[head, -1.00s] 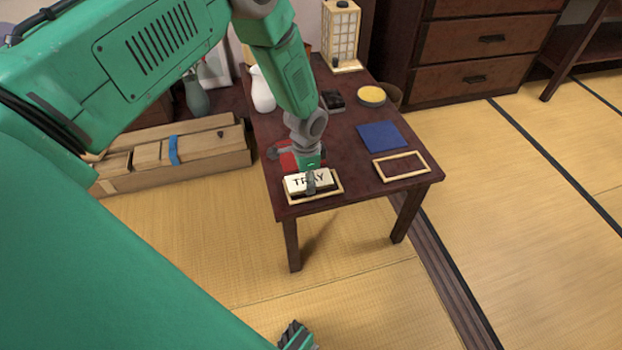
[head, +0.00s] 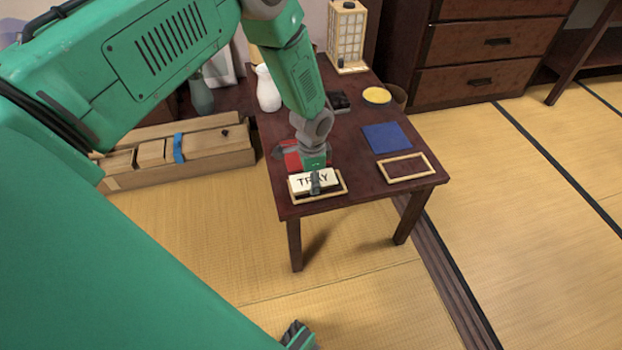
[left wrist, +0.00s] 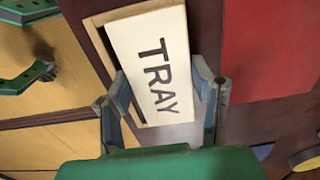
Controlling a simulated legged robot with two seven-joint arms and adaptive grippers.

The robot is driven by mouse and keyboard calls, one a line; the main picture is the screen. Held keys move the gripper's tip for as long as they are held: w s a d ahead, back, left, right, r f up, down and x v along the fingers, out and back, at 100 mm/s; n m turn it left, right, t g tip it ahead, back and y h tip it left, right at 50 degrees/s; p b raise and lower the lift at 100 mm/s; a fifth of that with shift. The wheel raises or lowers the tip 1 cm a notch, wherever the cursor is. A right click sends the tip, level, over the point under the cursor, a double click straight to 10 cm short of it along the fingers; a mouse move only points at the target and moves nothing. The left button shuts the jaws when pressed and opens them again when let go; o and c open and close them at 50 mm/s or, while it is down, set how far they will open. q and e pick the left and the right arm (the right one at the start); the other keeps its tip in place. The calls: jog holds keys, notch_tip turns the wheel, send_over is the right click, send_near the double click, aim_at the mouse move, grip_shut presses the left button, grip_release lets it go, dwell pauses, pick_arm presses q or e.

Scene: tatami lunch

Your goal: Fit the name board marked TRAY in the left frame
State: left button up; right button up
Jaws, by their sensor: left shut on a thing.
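The cream name board (head: 312,181) marked TRAY is held over the left frame (head: 343,188), a light wooden rim near the table's front left corner. In the left wrist view the board (left wrist: 152,62) lies between the fingers of my left gripper (left wrist: 165,95), which is shut on it. There the board sits askew to the frame (left wrist: 97,42), overlapping its opening, with part of the rim showing past the board. I cannot tell whether the board touches the frame. The right frame (head: 405,167) lies empty on the table. My right gripper (head: 297,335) barely shows at the bottom edge.
The dark table (head: 357,187) also holds a blue cloth (head: 386,138), a red item (head: 289,158), a white vase (head: 268,90), a yellow-topped round container (head: 376,95) and a lantern (head: 346,38). Long wooden boxes (head: 200,152) lie on the floor at left.

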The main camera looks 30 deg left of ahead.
pick_arm(q)
jog(key=shift+s+d+f, duration=0.2)
jog(key=shift+d+f, duration=0.05)
jog(key=shift+d, duration=0.3)
jog(key=o, duration=1.5)
jog(key=shift+a, duration=0.1)
jog(key=shift+c, duration=0.2)
jog(key=shift+f, duration=0.2)
jog(key=shift+w+r, duration=0.15)
jog(key=shift+r, duration=0.15)
jog(key=shift+r, duration=0.35)
notch_tip(320, 180, up, 11)
